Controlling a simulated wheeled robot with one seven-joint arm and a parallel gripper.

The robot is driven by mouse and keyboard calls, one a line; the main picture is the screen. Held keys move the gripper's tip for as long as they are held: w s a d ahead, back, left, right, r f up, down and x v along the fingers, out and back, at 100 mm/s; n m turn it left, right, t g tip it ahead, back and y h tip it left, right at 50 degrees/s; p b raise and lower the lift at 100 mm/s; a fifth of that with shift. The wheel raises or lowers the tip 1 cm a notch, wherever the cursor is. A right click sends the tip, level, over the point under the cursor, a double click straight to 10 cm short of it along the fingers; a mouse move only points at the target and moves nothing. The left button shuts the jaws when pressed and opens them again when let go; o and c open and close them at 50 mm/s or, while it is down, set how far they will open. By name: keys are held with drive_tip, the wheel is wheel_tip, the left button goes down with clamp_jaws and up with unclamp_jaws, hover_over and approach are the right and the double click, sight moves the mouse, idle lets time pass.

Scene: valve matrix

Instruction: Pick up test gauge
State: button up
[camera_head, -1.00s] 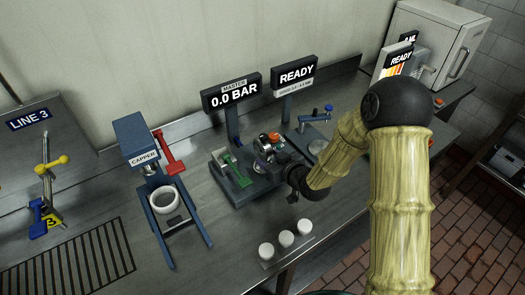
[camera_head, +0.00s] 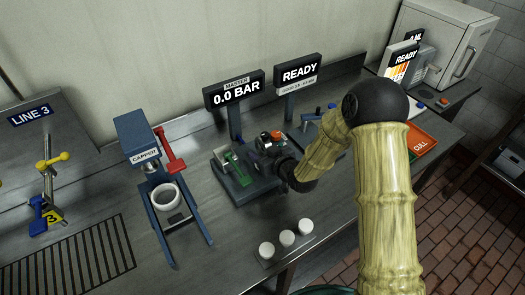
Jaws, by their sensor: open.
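My gripper (camera_head: 276,155) is at the right side of the dark blue test stand (camera_head: 238,188), below the 0.0 BAR display. Its jaws are open, though the fingers are small and partly hidden by my wrist. A small round dark fitting with an orange-red top (camera_head: 268,138) is right at the gripper. I cannot tell for sure whether it is the test gauge or part of my gripper, nor whether anything is touched. The stand has a green lever (camera_head: 236,166).
A blue capper (camera_head: 150,175) with a red handle stands left of the test stand. White caps (camera_head: 286,238) sit at the bench's front edge. The READY display (camera_head: 298,75) is behind. A small blue-handled fixture (camera_head: 310,117) and an orange-red tray (camera_head: 418,138) are to the right.

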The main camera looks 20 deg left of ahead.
drive_tip(key=shift+w+d, duration=0.2)
drive_tip(key=shift+d, duration=0.25)
drive_tip(key=shift+c, duration=1.3)
drive_tip(key=shift+d, duration=0.1)
drive_tip(key=c, duration=0.4)
drive_tip(key=shift+s, duration=0.1)
clamp_jaws()
drive_tip(key=shift+a, duration=0.2)
drive_tip(key=shift+r, duration=0.15)
